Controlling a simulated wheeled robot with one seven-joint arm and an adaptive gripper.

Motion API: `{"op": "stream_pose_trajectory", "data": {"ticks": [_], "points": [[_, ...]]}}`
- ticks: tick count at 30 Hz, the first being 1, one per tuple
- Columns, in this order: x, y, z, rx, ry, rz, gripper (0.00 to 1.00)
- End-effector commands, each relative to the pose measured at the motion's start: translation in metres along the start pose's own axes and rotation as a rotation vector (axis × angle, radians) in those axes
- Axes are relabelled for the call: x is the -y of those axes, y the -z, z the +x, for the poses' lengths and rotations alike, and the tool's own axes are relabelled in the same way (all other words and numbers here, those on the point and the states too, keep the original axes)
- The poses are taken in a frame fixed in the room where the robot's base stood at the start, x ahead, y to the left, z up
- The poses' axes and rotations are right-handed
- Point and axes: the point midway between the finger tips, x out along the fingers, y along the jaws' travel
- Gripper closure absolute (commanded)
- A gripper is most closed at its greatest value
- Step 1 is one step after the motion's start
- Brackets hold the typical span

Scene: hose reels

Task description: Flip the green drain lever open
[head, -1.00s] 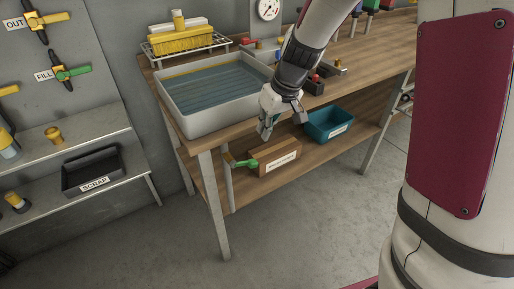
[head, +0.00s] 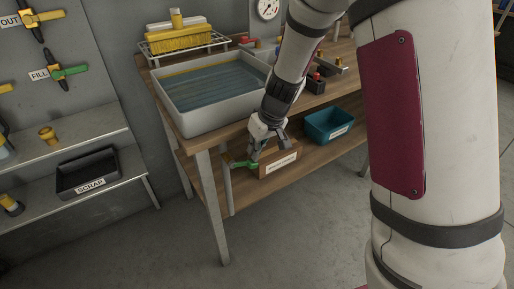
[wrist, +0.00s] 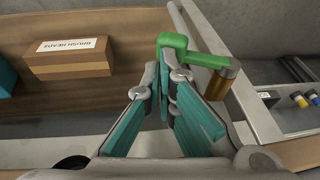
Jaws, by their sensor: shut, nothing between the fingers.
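The green drain lever (head: 240,164) sits low at the left end of the workbench, beside the bench leg. In the wrist view the green lever (wrist: 188,52) has a bent arm running right to a brass-coloured fitting (wrist: 222,82). My gripper (head: 256,158) reaches down past the bench's front edge, just right of the lever. In the wrist view my gripper (wrist: 165,72) is shut and empty, its teal-padded fingertips close beside the lever's left end. I cannot tell whether they touch. My gripper partly hides the lever in the head view.
A grey basin of water (head: 200,124) stands on the bench above. A brush heads box (head: 279,163) and a teal bin (head: 328,125) are on the lower shelf.

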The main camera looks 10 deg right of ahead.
Motion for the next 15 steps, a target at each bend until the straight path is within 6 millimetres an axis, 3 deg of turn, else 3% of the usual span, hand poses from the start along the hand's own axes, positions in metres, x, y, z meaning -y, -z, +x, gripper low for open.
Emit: {"op": "stream_pose_trajectory", "data": {"ticks": [15], "points": [[-0.004, -0.003, 0.01, -0.001, -0.001, 0.0, 1.0]]}}
